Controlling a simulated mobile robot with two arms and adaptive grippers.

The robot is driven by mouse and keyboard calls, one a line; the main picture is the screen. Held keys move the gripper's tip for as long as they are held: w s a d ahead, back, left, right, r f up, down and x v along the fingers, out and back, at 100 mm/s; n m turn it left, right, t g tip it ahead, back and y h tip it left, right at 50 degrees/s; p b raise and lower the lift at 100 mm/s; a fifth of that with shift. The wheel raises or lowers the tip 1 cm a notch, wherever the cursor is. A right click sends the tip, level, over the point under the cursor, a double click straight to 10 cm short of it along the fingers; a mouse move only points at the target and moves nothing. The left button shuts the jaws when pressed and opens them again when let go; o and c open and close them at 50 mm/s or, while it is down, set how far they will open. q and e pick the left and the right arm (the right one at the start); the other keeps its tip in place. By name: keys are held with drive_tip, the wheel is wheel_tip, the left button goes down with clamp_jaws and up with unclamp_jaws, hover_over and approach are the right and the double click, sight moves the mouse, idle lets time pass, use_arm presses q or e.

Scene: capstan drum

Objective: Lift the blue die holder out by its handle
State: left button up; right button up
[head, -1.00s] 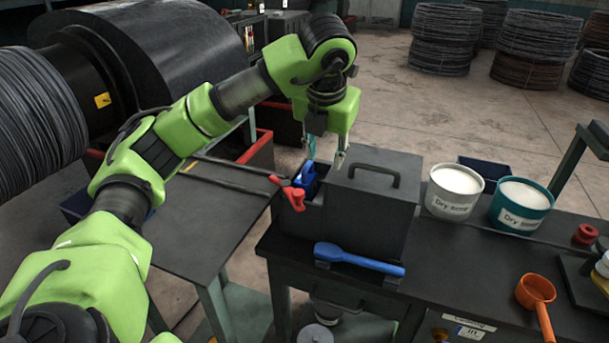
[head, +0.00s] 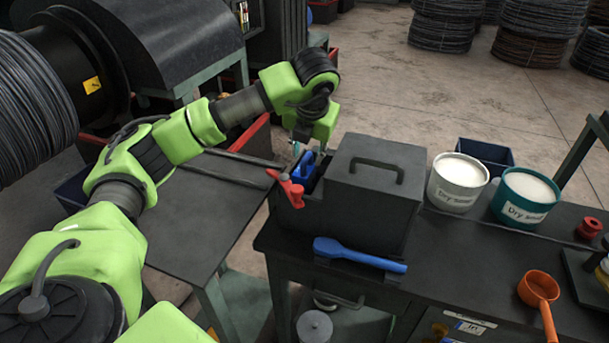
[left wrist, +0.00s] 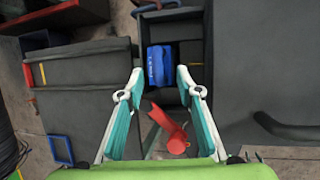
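The blue die holder (head: 304,168) sits in the open left compartment of the dark box (head: 372,206) on the bench. In the left wrist view the blue die holder (left wrist: 160,66) lies beyond and between my fingertips, in a dark recess; its handle is not clear to me. My left gripper (head: 308,150) is above the compartment, pointing down, at or just behind the holder in the head view. In the left wrist view the left gripper (left wrist: 157,80) has its two teal fingers spread wide with nothing between the tips. My right gripper is not in view.
A red clamp-like part (head: 289,189) sits at the compartment's left edge, and it shows close to the fingers in the left wrist view (left wrist: 168,130). Two tubs, white (head: 456,186) and teal (head: 523,196), stand to the right.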

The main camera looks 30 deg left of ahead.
sight(307, 156)
use_arm(q)
drive_tip(key=p+x, duration=0.1)
drive_tip(key=x, duration=0.2)
drive_tip(key=shift+w+a+f+p, duration=0.1)
drive_tip(key=shift+w+a+p, duration=0.1)
drive_tip(key=shift+p, duration=0.15)
drive_tip(key=shift+w+a+f, duration=0.1)
drive_tip(key=shift+a+f, duration=0.05)
drive_tip(key=shift+f, duration=0.25)
drive_tip(key=shift+c, duration=0.5)
clamp_jaws()
drive_tip(key=shift+r, duration=0.25)
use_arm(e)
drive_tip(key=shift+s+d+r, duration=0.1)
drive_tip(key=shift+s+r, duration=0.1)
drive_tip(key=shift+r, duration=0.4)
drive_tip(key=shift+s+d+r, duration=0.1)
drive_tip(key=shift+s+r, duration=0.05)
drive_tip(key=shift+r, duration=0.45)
